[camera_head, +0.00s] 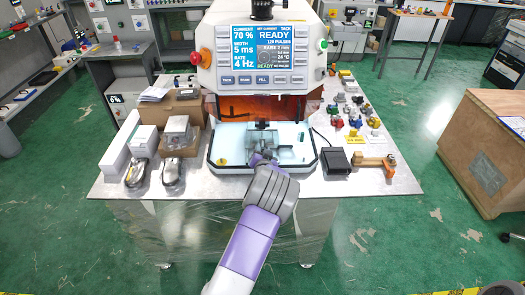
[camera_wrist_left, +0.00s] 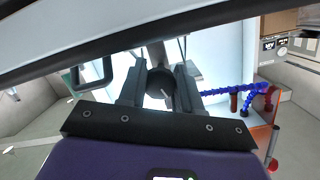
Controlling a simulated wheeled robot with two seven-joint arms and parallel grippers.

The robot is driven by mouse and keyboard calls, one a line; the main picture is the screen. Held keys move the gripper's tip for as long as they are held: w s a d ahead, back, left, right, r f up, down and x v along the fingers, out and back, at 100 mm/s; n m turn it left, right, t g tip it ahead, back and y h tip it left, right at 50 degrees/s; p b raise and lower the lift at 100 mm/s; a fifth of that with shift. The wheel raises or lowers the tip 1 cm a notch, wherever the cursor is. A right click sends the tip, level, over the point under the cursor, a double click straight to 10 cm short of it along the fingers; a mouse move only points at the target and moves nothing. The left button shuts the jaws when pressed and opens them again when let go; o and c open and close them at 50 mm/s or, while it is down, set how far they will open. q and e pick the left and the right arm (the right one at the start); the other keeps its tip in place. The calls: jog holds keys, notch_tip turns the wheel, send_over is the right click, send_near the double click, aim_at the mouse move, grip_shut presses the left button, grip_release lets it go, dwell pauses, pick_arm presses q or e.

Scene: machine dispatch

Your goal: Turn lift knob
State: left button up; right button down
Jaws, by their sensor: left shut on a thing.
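The lift knob (camera_wrist_left: 159,82) is a dark round knob with a pale mark, seen in the left wrist view between the two fingers. My left gripper (camera_wrist_left: 162,78) is shut on it, one finger on each side. In the head view my left gripper (camera_head: 260,159) reaches to the front middle of the machine's lit work area (camera_head: 228,157), and the knob is mostly hidden there by the gripper. The machine (camera_head: 262,50) stands above, with a display reading READY. My right gripper is not in view.
White boxes (camera_head: 121,147), a cardboard box (camera_head: 176,150) and shiny metal pieces (camera_head: 172,174) sit left of the work area. A black pedal-like box (camera_head: 334,160), an orange-handled tool (camera_head: 376,163) and several small coloured parts (camera_head: 355,121) lie right. The table's front edge is mostly clear.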

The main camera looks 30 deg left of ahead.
pick_arm(q)
jog(key=shift+m+y+p, duration=0.3)
jog(key=shift+m+y, duration=0.3)
jog(key=shift+m, duration=1.2)
jog(key=o, duration=0.8)
jog(key=shift+c, duration=0.2)
jog(key=p+v, duration=0.1)
jog(key=v, duration=0.6)
jog(key=shift+s+d, duration=0.15)
jog(key=shift+d, duration=0.05)
jog(key=shift+r, duration=0.1)
